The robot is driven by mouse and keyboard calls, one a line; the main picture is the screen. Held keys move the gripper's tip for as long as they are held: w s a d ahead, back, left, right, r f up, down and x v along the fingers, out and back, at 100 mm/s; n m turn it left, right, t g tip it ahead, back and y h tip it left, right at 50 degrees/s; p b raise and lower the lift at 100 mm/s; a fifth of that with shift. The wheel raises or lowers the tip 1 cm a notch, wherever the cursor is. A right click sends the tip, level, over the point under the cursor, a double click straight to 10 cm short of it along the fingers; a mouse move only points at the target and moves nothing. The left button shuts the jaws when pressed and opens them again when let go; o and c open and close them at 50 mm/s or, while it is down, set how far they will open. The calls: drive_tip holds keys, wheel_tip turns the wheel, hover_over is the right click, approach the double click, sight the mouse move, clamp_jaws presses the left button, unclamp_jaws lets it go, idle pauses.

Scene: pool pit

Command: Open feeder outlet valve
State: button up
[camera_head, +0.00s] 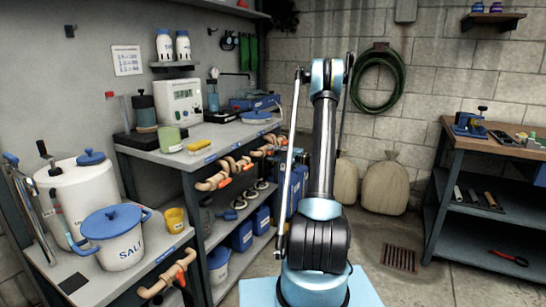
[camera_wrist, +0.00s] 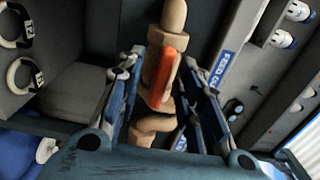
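In the wrist view, a tan pipe valve with an orange lever handle (camera_wrist: 163,77) sits between the two fingers of my gripper (camera_wrist: 162,65). The gripper is open, with one finger on each side of the valve and gaps visible beside the handle. The handle lies roughly along the pipe, slightly tilted. A blue label starting with "FEED" (camera_wrist: 222,68) is right of the valve; its end is hard to read. In the head view, several tan valves with orange handles (camera_head: 222,182) line the bench front. My gripper is not discernible there, and my arm covers part of the row.
The bench (camera_head: 190,157) carries a white instrument (camera_head: 180,101) and a green cup (camera_head: 169,139). A lower table holds a white "SALT" pot (camera_head: 118,245) and a yellow cup (camera_head: 175,220). Blue containers (camera_head: 242,236) stand below the bench. Floor is clear at right, beside a drain grate (camera_head: 399,258).

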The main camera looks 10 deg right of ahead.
drive_tip(key=v, duration=1.1)
drive_tip(key=shift+s+d, duration=0.15)
drive_tip(key=shift+d, duration=0.1)
drive_tip(key=s+a+r+n+g+h, duration=0.25)
drive_tip(key=s+a+r, duration=0.4)
drive_tip(key=a, duration=0.35)
drive_tip(key=s+a+r+g+h, duration=0.1)
drive_tip(key=s+a+g+h, duration=0.15)
drive_tip(key=s, duration=0.45)
drive_tip(key=s+a+g+h, duration=0.1)
drive_tip(key=s+a, duration=0.2)
drive_tip(key=s, duration=0.4)
drive_tip(key=s+d+f+n+h, duration=0.1)
drive_tip(key=s+f+h, duration=0.1)
drive_tip(key=s, duration=0.7)
drive_tip(key=s+d+f+n+g+h, duration=0.1)
drive_tip(key=s+d+f+n+h, duration=0.1)
drive_tip(key=s, duration=0.7)
drive_tip(key=s+d+f+n+g+h, duration=0.1)
drive_tip(key=s+f+h, duration=0.3)
drive_tip(key=s, duration=0.6)
drive_tip(key=shift+d+n+h, duration=0.3)
drive_tip(key=shift+d+n, duration=0.05)
drive_tip(key=shift+d, duration=0.35)
drive_tip(key=shift+s, duration=0.1)
